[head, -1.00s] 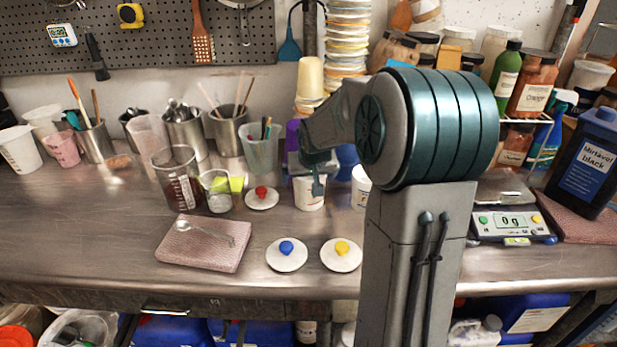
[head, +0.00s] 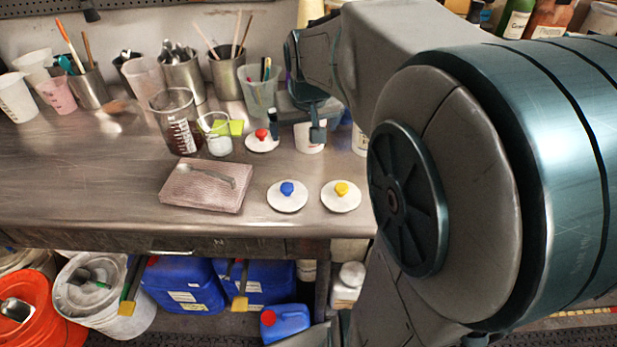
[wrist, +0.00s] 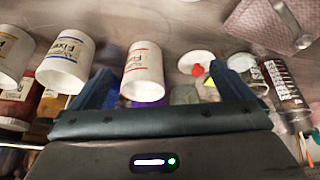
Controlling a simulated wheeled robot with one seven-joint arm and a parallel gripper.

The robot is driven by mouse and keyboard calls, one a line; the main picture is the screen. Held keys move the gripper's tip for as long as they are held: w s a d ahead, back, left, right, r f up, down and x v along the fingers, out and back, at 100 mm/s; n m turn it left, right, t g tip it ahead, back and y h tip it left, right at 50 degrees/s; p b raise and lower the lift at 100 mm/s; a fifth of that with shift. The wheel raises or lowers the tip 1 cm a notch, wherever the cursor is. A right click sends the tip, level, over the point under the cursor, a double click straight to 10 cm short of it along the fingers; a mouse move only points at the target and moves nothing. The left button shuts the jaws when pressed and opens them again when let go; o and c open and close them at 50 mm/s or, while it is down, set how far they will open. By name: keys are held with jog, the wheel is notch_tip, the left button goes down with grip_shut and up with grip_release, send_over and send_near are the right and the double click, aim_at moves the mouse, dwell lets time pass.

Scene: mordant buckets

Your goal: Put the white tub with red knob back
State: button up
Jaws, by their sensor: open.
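A white tub with a red stripe (wrist: 143,72) stands between the spread fingers of my gripper (wrist: 165,88) in the wrist view; I cannot tell whether either finger touches it. In the head view the same tub (head: 309,139) shows partly below my gripper (head: 296,130), which is open. A white lid with a red knob (head: 262,142) lies on the bench just left of the tub; it also shows in the wrist view (wrist: 194,62). Lids with a blue knob (head: 287,198) and a yellow knob (head: 341,198) lie nearer the front edge.
Two more white tubs, one blue-marked (wrist: 66,66) and one yellow-marked (wrist: 12,55), stand beside the red-striped one. A small beaker (head: 215,135) and a larger dark-stained beaker (head: 177,122) stand left of the red-knob lid. A spoon rests on a folded pink cloth (head: 200,188). The front-left bench is bare.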

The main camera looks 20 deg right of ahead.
jog(key=s+a+f+g, duration=0.1)
jog(key=s+a+f, duration=0.1)
jog(key=s, duration=0.6)
jog(key=s+a+f+n+g+y, duration=0.1)
jog(key=s+a+f, duration=0.2)
jog(key=s, duration=0.5)
jog(key=shift+a+f, duration=0.2)
jog(key=shift+a, duration=0.2)
jog(key=shift+s, duration=0.1)
